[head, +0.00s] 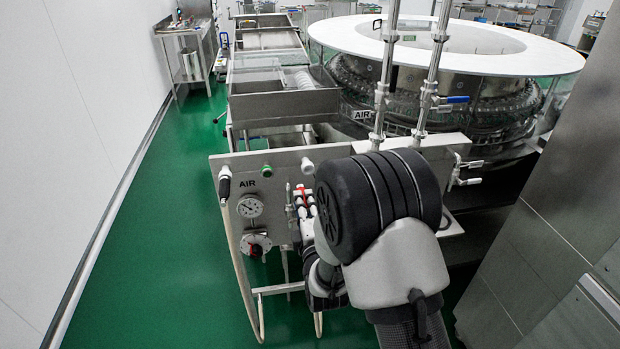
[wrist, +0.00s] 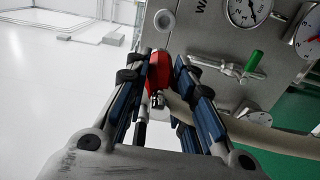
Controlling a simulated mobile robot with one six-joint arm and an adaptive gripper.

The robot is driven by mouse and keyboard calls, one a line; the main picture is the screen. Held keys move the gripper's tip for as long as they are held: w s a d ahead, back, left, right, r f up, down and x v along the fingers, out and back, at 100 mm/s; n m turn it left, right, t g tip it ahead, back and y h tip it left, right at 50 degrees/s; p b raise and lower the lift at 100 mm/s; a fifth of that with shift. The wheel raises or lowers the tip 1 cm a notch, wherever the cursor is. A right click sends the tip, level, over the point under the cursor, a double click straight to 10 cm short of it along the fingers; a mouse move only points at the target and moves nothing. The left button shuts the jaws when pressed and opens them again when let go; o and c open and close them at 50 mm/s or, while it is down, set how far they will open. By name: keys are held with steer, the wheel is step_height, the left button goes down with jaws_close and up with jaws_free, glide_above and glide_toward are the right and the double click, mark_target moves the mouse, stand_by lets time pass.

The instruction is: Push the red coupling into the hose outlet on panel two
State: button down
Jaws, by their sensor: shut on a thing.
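In the wrist view my gripper (wrist: 160,66) is shut on the red coupling (wrist: 159,72), which sits between its blue-padded fingers. A metal end and a pale hose (wrist: 182,108) show at the near side of the coupling. A round pale fitting (wrist: 164,20) on the grey panel (wrist: 215,50) lies just beyond the coupling's far end. It may be the hose outlet, and I cannot tell whether they touch. In the head view a bit of red (head: 302,188) shows in front of the panel (head: 282,165), beside my arm, which hides most of the gripper.
The panel carries a gauge (head: 250,206), a green fitting (head: 266,171) and a black-ended hose (head: 224,183) at its left. The wrist view shows a green-handled valve (wrist: 254,61) right of the coupling. Green floor (head: 150,240) is clear along the left wall.

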steer(key=shift+a, duration=0.2)
steer(key=shift+s+a, duration=0.3)
steer(key=shift+a, duration=0.7)
steer(key=shift+s+a, duration=0.3)
steer(key=shift+a, duration=0.65)
steer(key=a, duration=0.2)
steer(key=s+a, duration=0.1)
steer(key=shift+a, duration=0.4)
steer(key=shift+x, duration=2.9)
steer(key=shift+w+a, duration=0.2)
steer(key=shift+w, duration=0.5)
steer(key=c, duration=1.3)
jaws_free()
